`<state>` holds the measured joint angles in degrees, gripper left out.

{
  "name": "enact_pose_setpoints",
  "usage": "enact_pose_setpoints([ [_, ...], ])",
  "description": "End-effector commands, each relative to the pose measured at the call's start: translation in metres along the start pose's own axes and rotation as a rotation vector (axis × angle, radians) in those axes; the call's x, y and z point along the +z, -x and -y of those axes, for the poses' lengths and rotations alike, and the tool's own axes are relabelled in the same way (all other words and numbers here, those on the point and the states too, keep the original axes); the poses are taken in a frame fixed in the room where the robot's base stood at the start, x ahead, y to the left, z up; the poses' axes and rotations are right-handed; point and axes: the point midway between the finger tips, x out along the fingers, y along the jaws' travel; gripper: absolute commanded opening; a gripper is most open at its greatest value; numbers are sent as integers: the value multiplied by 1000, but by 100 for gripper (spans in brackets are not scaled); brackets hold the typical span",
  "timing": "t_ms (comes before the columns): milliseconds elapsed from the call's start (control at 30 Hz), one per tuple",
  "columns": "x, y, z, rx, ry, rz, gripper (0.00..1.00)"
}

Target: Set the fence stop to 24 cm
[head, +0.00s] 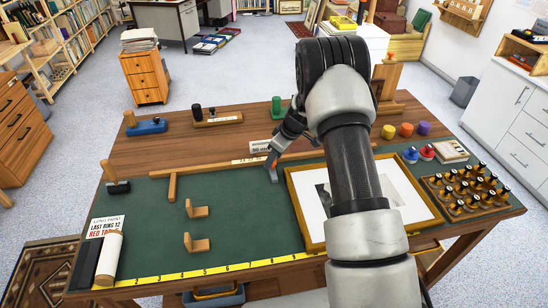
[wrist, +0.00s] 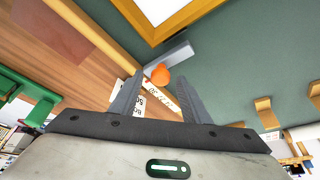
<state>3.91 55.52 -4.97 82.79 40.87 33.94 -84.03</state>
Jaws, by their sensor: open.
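The fence (head: 215,166) is a long wooden bar along the back of the green mat, with a pale numbered scale on it; the numbers are too small to read. In the wrist view, the stop is a grey bar (wrist: 172,57) with a round orange knob (wrist: 160,75), lying at the fence near the framed print. My gripper (wrist: 161,80) is open, and the knob appears between and beyond its fingertips; I cannot tell whether they touch it. In the head view, my gripper (head: 275,150) is above the fence, and the knob cannot be made out.
A framed print (head: 294,205) lies right of the stop, partly behind my arm. A white sign (head: 261,146) and green tool (head: 277,105) stand behind the fence. Wooden brackets (head: 197,211) and a yellow ruler (head: 205,272) are on the mat.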

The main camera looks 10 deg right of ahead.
Motion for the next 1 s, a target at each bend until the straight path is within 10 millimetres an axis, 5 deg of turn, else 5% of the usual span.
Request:
enact_pose_setpoints([
  [333, 0, -4, 0, -1, 1, 0, 43],
  [600, 0, -4, 0, -1, 1, 0, 0],
  [800, -4, -7, 5, -2, 3, 0, 0],
  [1000, -33, -22, 38, -4, 7, -2, 0],
])
